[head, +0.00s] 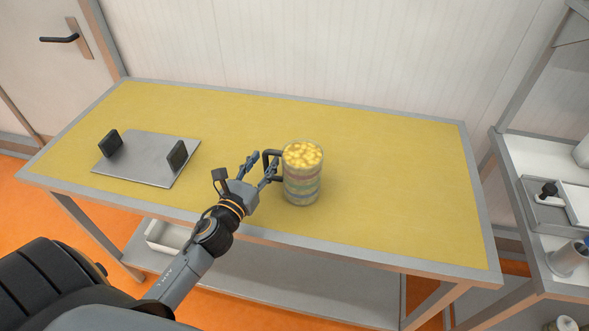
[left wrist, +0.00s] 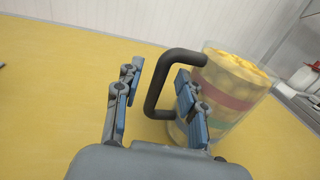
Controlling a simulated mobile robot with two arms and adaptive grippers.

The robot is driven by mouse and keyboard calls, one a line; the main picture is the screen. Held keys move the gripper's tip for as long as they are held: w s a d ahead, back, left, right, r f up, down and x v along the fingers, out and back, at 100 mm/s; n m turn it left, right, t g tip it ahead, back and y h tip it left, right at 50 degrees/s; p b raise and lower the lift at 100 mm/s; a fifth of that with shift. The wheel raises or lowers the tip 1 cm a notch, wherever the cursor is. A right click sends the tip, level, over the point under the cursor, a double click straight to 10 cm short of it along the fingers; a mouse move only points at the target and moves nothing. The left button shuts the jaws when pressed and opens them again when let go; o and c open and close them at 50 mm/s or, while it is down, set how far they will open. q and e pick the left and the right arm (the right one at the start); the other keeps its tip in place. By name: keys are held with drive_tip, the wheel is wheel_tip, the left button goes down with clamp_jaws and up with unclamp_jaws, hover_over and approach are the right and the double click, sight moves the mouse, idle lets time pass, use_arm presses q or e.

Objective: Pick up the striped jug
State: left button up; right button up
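The striped jug (head: 302,180) stands upright on the yellow table (head: 390,170), right of its middle. It is clear, with coloured bands and yellow pieces at the top. Its dark handle (head: 270,163) points left, toward my left gripper (head: 262,168). In the left wrist view the jug (left wrist: 232,95) is at the right. The handle (left wrist: 160,85) reaches in between the two spread fingers of my left gripper (left wrist: 157,100). The right finger overlaps the jug's side in that view; I cannot tell whether it touches. My right gripper is in neither view.
A grey metal plate with two dark upright blocks (head: 140,165) lies on the table's left part. The table right of the jug is clear. A shelf unit (head: 545,160) with trays and containers stands at the far right. A white wall runs behind the table.

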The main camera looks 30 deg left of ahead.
use_arm(q)
drive_tip(key=shift+w, duration=0.95)
drive_tip(key=shift+w+f, duration=0.1)
drive_tip(key=shift+c, duration=0.2)
drive_tip(key=c, duration=0.7)
clamp_jaws()
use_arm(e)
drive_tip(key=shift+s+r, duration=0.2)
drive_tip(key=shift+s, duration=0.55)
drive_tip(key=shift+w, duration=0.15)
